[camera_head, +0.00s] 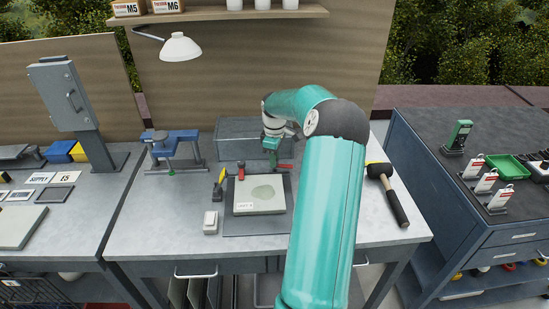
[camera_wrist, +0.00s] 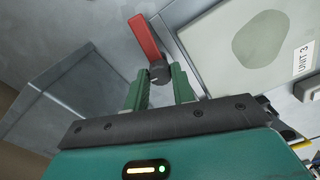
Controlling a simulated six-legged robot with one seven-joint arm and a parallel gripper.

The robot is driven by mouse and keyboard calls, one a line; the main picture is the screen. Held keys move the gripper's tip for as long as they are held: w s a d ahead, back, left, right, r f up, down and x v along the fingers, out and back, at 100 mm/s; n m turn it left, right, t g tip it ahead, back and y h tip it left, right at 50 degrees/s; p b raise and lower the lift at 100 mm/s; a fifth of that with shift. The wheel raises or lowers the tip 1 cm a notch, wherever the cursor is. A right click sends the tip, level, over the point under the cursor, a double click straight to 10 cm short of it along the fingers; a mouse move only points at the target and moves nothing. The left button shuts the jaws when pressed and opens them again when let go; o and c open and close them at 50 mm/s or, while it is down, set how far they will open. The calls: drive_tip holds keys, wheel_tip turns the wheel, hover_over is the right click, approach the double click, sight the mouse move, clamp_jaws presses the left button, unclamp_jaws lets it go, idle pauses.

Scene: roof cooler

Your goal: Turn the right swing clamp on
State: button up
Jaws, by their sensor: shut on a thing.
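The right swing clamp has a red arm (camera_head: 286,166) at the far right corner of a pale plate (camera_head: 246,206) labelled as a unit. In the wrist view the red arm (camera_wrist: 146,38) sticks out from a dark round hub (camera_wrist: 158,73), and lies beside the plate (camera_wrist: 228,40), not over it. My gripper (camera_wrist: 159,84) has its green fingers on both sides of the hub, shut on it. In the head view my gripper (camera_head: 271,150) comes down behind the plate and partly hides the clamp. Another clamp with a red part (camera_head: 234,176) is at the plate's far left.
A grey box (camera_head: 232,152) stands behind the plate. A blue vise (camera_head: 176,144) and a yellow-handled tool (camera_head: 219,184) are to the left, a mallet (camera_head: 392,198) to the right. A small white block (camera_head: 211,222) lies left of the plate. The bench front is mostly clear.

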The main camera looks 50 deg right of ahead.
drive_tip(key=m, duration=1.2)
drive_tip(key=shift+m, duration=2.2)
drive_tip(key=o, duration=1)
wheel_tip(320, 180, up, 14)
